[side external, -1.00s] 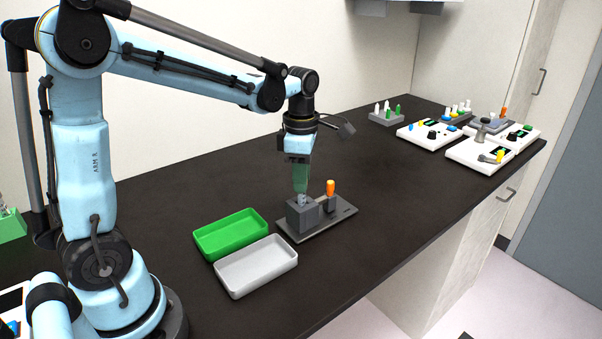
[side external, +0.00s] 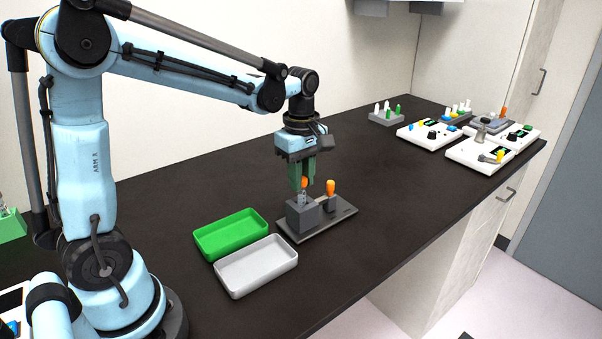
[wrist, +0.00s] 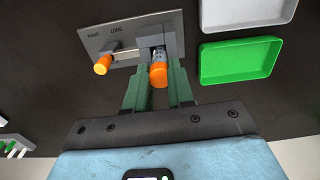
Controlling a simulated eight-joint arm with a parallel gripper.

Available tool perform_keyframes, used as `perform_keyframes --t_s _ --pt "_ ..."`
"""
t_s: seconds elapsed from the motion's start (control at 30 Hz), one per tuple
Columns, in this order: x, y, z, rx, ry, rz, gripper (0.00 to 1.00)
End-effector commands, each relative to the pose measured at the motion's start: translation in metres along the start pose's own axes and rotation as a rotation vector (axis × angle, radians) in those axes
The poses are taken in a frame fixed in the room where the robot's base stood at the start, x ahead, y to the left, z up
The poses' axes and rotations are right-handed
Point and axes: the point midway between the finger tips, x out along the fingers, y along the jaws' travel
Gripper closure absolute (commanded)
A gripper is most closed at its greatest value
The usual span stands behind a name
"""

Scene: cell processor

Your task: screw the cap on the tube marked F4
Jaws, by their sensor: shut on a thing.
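An orange cap (side external: 304,182) is between the fingers of my gripper (side external: 302,186), which is shut on it. The cap also shows in the wrist view (wrist: 159,75). It is on top of a clear tube (wrist: 157,55) with dark marking, which stands in the grey block of a clamp (side external: 300,215). I cannot read the marking or tell how tightly the cap sits. The gripper points straight down over the block. In the wrist view the green fingers (wrist: 159,90) flank the cap.
The clamp's orange-knobbed lever (side external: 331,188) stands close to the right of the gripper; its plate carries small lettering. A green tray (side external: 231,249) and a white tray (side external: 257,283) lie to the left. Racks and white devices stand at the back right. Much of the dark bench is clear.

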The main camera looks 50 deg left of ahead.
Motion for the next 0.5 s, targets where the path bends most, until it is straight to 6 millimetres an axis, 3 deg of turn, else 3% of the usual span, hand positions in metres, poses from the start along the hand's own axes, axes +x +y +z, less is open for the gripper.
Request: perform_keyframes --t_s 0.2,0.5 --pt "0.0002 0.0001 -0.0001 0.165 0.000 0.000 1.00" --pt "0.0002 0.0001 0.0000 0.178 0.000 0.000 1.00"
